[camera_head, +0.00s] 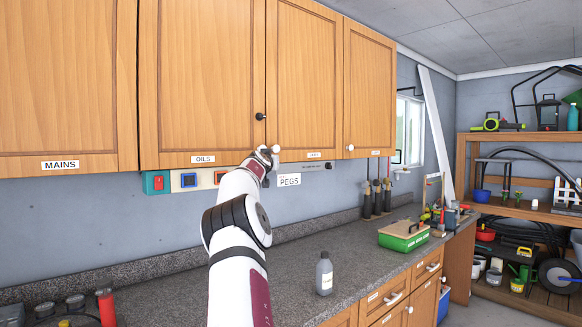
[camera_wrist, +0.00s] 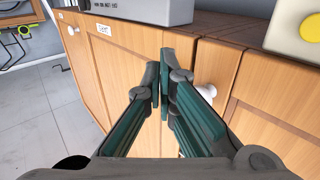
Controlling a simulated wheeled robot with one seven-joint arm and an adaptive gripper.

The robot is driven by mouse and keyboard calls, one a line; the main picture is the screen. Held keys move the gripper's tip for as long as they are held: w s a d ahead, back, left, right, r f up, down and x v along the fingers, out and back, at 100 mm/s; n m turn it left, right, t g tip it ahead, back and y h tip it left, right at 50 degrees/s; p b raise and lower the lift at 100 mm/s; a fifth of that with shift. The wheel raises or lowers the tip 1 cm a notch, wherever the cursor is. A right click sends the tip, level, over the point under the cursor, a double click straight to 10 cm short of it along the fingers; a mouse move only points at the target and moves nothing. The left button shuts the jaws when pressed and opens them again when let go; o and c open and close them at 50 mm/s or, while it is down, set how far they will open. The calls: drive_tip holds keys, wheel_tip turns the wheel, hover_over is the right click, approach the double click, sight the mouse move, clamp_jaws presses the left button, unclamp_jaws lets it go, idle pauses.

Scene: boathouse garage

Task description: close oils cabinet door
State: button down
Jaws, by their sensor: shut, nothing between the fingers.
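The oils cabinet door (camera_head: 203,90) is a wooden upper door with an OILS label at its lower edge. It looks shut or nearly shut; I cannot tell whether a small gap is left. My gripper (camera_wrist: 162,78) is shut and empty, its fingertips by the seam between two cabinet doors in the wrist view. A white knob (camera_wrist: 206,91) is just right of the fingers there. In the head view, my arm rises to the door's lower right corner, where a white knob (camera_head: 276,149) shows. The fingers are mostly hidden there, so contact is unclear.
The MAINS door (camera_head: 65,80) is on the left, and other upper doors (camera_head: 305,80) are on the right. Switch boxes (camera_head: 188,181) and a PEGS label (camera_head: 289,181) sit below. The counter (camera_head: 160,290) holds a grey bottle (camera_head: 324,275) and a green box (camera_head: 404,236).

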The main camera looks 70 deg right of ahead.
drive_tip(key=s+a+b, duration=0.3)
drive_tip(key=s+a, duration=0.2)
drive_tip(key=s, duration=0.3)
drive_tip(key=shift+s+a, duration=0.4)
